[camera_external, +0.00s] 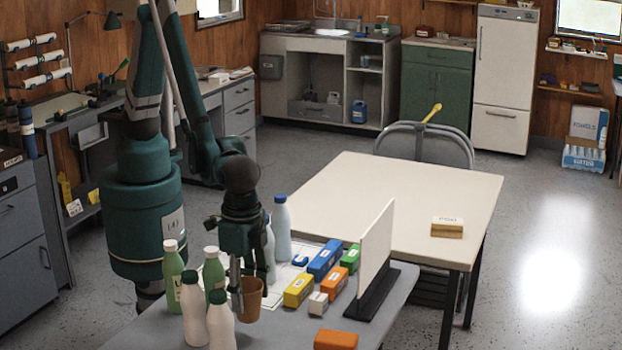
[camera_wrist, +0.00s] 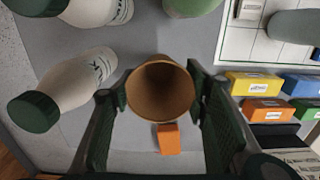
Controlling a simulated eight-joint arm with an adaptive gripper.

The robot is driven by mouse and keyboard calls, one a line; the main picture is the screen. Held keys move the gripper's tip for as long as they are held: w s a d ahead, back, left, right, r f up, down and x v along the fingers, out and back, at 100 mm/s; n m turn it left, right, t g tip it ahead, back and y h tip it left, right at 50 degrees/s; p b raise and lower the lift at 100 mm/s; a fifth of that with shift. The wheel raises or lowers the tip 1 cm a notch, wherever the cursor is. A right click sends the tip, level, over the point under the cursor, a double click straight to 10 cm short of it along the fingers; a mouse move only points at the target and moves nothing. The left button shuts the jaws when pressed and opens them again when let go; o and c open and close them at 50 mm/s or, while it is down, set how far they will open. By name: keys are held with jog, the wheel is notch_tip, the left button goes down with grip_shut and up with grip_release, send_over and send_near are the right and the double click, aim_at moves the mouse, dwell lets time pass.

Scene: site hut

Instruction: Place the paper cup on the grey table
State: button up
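The brown paper cup (camera_external: 249,296) is upright at the front of the grey table (camera_external: 282,333), beside the bottles. In the wrist view I look into the open mouth of the cup (camera_wrist: 161,91). My gripper (camera_external: 245,285) points down, with one finger on each side of the cup. In the wrist view the fingers (camera_wrist: 158,88) come right up to the cup's sides. Whether they press on it does not show clearly. I cannot tell whether the cup's base touches the table.
Green and white bottles (camera_external: 193,308) stand close left of the cup. Another bottle (camera_external: 281,230) stands behind. Colored boxes (camera_external: 298,290) and an upright white panel (camera_external: 375,250) are to the right. An orange block (camera_external: 336,340) lies near the front. A cream table (camera_external: 400,195) stands beyond, mostly clear.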

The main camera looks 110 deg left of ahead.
aim_at(248, 309)
jog(key=shift+f, duration=0.55)
jog(key=shift+f+b, duration=0.3)
jog(key=shift+f, duration=1.6)
jog(key=shift+f, duration=0.15)
jog(key=o, duration=0.6)
jog(key=shift+o, duration=0.2)
jog(key=shift+r, duration=0.2)
notch_tip(248, 309, up, 12)
jog(key=p, duration=0.1)
